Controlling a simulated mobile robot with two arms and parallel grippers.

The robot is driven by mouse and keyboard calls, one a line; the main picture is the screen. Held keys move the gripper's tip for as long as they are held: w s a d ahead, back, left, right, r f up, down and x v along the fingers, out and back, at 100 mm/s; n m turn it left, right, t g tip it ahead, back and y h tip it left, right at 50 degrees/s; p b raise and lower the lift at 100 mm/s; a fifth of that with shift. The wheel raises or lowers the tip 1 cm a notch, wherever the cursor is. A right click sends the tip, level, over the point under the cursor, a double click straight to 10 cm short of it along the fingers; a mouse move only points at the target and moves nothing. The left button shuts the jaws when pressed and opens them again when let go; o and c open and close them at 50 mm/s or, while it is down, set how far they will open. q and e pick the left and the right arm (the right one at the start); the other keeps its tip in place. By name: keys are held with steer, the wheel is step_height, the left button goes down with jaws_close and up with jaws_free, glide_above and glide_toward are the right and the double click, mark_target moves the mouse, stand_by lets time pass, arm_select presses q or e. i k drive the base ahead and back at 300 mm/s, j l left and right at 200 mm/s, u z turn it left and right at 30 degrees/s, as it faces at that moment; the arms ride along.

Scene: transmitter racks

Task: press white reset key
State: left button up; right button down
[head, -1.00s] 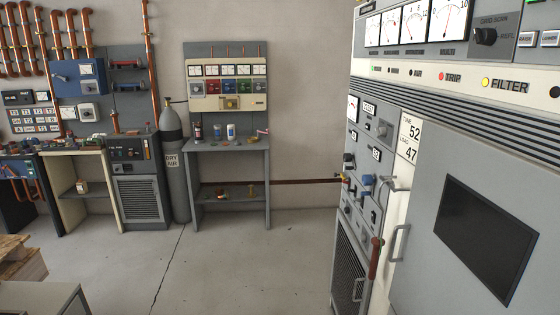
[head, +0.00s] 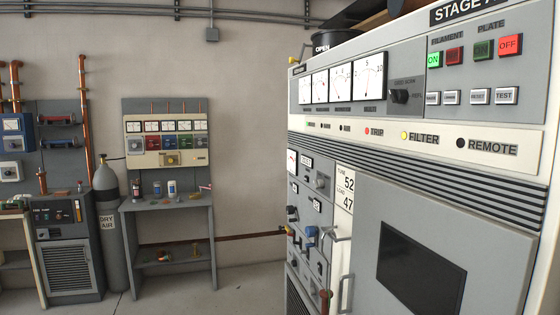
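A row of small white keys sits on the upper right of the grey transmitter cabinet's front, below the coloured ON and OFF buttons. The third key from the left appears to be the white reset key (head: 479,96); its small lettering is hard to read. To its right is a white key marked TEST (head: 506,96). Two more white keys, one of them the lower key (head: 451,97), are to its left. Neither of my grippers is in view.
The transmitter cabinet (head: 455,235) fills the right side, with a red TRIP lamp (head: 367,131) and a yellow FILTER lamp (head: 404,135) below the meters. A grey bench (head: 168,204) and a gas cylinder (head: 108,235) stand at the back left. Some floor is clear between bench and cabinet.

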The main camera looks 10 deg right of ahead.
mark_target(478, 96)
steer(key=z, duration=1.35)
